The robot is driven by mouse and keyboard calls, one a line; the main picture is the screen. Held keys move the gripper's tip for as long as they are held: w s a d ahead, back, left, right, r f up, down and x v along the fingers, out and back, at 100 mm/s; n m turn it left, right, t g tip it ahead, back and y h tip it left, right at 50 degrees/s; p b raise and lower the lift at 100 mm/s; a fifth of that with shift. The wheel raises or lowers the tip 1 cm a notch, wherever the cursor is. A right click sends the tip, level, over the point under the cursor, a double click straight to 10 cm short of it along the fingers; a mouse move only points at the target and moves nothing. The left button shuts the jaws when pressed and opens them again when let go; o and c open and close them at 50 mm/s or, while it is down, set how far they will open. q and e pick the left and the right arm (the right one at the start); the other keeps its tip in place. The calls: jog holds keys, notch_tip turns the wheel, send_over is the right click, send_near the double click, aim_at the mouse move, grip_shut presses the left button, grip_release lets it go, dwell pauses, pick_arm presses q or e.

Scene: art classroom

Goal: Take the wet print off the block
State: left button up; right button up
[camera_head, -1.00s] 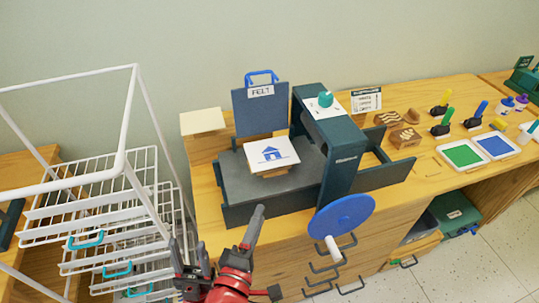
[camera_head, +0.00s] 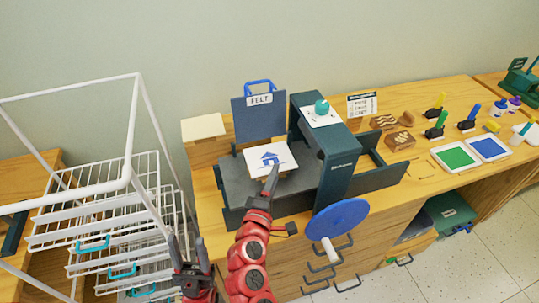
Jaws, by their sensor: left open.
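The print (camera_head: 286,155), a white sheet with a blue house, lies on a wooden block (camera_head: 290,176), which shows only as a thin edge beneath it. The block sits on the dark bed (camera_head: 237,180) of the press. My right gripper (camera_head: 272,174) reaches in from the front, its dark fingers overlapping the print's front edge in the picture. I cannot tell whether they touch the sheet or are parted. My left gripper (camera_head: 189,252) is open and empty, low in front of the cabinet, beside the drying rack.
A white wire drying rack (camera_head: 95,205) stands at left. The raised felt board (camera_head: 260,118) is behind the bed. The press frame (camera_head: 338,168) and blue wheel (camera_head: 340,217) stand close on the right. Ink trays (camera_head: 460,156) and tools lie further right.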

jog(key=shift+w+d, duration=0.15)
jog(key=shift+w, duration=0.5)
grip_shut()
